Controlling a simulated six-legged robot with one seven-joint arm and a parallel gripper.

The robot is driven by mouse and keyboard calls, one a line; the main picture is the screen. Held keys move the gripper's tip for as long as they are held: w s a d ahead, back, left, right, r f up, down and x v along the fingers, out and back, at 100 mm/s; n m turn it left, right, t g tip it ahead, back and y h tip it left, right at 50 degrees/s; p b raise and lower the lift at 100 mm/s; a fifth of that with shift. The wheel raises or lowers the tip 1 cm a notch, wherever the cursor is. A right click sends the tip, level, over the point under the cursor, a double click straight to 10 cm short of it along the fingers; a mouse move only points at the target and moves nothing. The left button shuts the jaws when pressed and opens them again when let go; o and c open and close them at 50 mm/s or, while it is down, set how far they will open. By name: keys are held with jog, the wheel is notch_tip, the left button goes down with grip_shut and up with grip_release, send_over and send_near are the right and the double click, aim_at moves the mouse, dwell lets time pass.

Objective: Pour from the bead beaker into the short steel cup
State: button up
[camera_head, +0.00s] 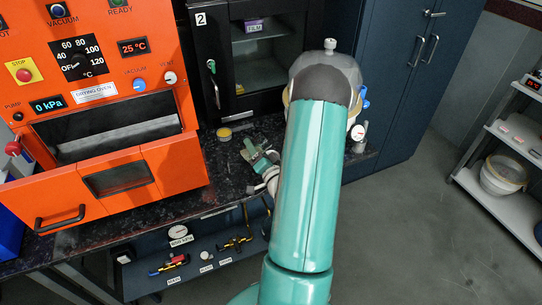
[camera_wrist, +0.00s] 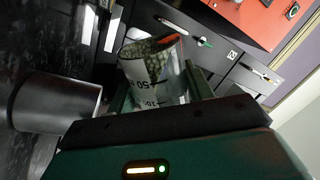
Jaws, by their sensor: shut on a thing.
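The bead beaker (camera_wrist: 150,72) is clear, with dark volume marks and pale green beads inside, and shows in the middle of the wrist view. My gripper (camera_wrist: 158,88) is shut on it, with a green finger on either side. The short steel cup (camera_wrist: 58,103) is grey and smooth, to the left of the beaker in the wrist view and apart from it. Its inside cannot be seen. In the head view my gripper (camera_head: 254,154) is over the dark counter, partly behind my arm; the cup cannot be made out there.
A lower shelf (camera_head: 195,262) holds valves and a gauge.

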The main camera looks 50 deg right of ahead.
jog(key=shift+s, duration=0.15)
jog(key=shift+m, duration=0.3)
dwell(0.3)
dwell(0.4)
jog(key=shift+m, duration=0.3)
jog(key=shift+r+h, duration=0.15)
jog(key=shift+h, duration=0.25)
